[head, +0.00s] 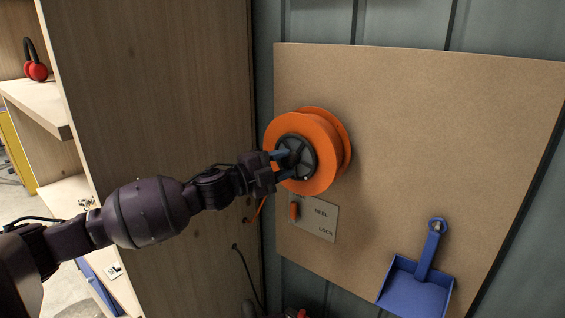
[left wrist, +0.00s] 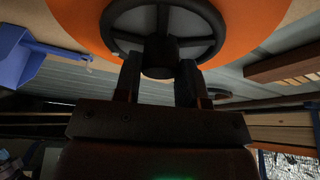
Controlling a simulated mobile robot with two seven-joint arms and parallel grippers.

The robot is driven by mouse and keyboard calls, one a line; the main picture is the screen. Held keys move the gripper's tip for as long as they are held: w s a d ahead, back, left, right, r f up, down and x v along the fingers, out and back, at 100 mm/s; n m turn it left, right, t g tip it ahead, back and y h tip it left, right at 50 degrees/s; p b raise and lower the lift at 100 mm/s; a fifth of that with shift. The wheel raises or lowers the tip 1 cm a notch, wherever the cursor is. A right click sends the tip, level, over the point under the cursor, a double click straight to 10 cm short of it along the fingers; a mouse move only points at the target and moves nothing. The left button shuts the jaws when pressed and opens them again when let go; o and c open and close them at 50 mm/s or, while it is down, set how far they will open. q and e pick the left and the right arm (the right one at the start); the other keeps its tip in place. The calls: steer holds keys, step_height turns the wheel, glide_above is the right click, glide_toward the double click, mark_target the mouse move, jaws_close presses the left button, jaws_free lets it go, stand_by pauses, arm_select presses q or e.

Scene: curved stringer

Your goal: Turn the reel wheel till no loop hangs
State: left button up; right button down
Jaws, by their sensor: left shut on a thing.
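The orange reel (head: 331,150) is mounted on a brown board, with a black spoked wheel (head: 298,163) on its front. The wheel also shows in the left wrist view (left wrist: 207,14). My left gripper (head: 280,164) reaches the wheel from the left and is shut on its protruding black knob (left wrist: 158,58), with one finger on each side. A short length of orange cord (head: 259,209) shows below my gripper; the rest of it is hidden. A plate (head: 321,222) marked REEL and LOCK carries an orange lever (head: 294,211) at the upper end. My right gripper is not in view.
A blue dustpan (head: 417,288) hangs at the lower right of the board (head: 430,130). A tall wooden panel (head: 160,90) stands left of the reel, close to my arm. A dark cable (head: 247,272) hangs down its edge. Red earmuffs (head: 36,71) sit on a shelf.

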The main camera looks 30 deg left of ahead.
arm_select(q)
steer(key=shift+m, duration=0.6)
steer(key=o, duration=0.9)
steer(key=shift+r+b+v, duration=0.15)
steer(key=shift+b+v, duration=0.55)
steer(key=shift+v, duration=2)
steer(key=shift+r+b+v, duration=0.15)
steer(key=shift+b+v, duration=0.55)
steer(key=shift+v, duration=1.95)
